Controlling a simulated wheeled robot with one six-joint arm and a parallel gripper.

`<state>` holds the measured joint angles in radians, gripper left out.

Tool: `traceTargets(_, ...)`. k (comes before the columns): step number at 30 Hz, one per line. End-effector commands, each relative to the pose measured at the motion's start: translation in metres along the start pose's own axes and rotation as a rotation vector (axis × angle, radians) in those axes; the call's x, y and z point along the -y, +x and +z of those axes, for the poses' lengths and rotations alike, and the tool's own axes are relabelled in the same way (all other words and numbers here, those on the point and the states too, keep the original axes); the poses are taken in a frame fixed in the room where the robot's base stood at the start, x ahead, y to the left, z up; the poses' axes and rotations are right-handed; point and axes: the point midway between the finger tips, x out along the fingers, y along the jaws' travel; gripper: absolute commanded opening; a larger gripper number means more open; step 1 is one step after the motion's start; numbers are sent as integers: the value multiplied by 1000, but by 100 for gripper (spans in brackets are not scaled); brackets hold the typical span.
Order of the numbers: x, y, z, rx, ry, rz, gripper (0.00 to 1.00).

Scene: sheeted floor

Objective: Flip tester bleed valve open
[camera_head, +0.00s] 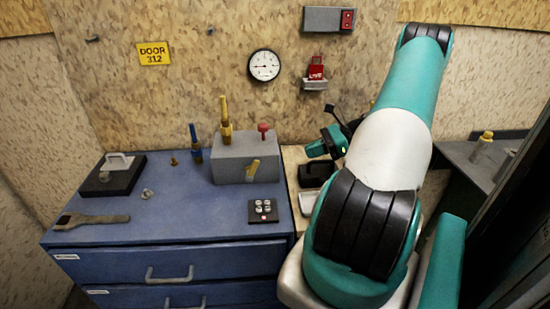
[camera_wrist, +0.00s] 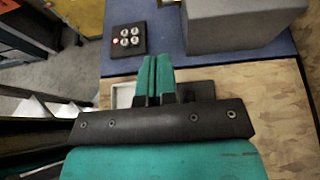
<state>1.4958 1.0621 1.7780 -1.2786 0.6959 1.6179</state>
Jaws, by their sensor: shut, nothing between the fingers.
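A grey block-shaped unit (camera_head: 232,160), seemingly the tester, stands on the blue cabinet top.
A button pad (camera_head: 263,211) lies at the cabinet's front right. A black block with a handle (camera_head: 112,174), a wrench (camera_head: 92,220) and a blue fitting (camera_head: 195,148) are leftward. A white tray (camera_wrist: 124,95) lies below my fingers. A gauge (camera_head: 264,65) hangs on the wall.

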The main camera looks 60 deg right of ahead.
Motion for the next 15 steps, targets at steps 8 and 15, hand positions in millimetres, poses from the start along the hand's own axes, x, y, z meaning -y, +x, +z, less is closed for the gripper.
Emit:
traceTargets(8,-1,34,1,9,16,-3,0)
traceTargets(15,-1,86,2,7,15,-1,0)
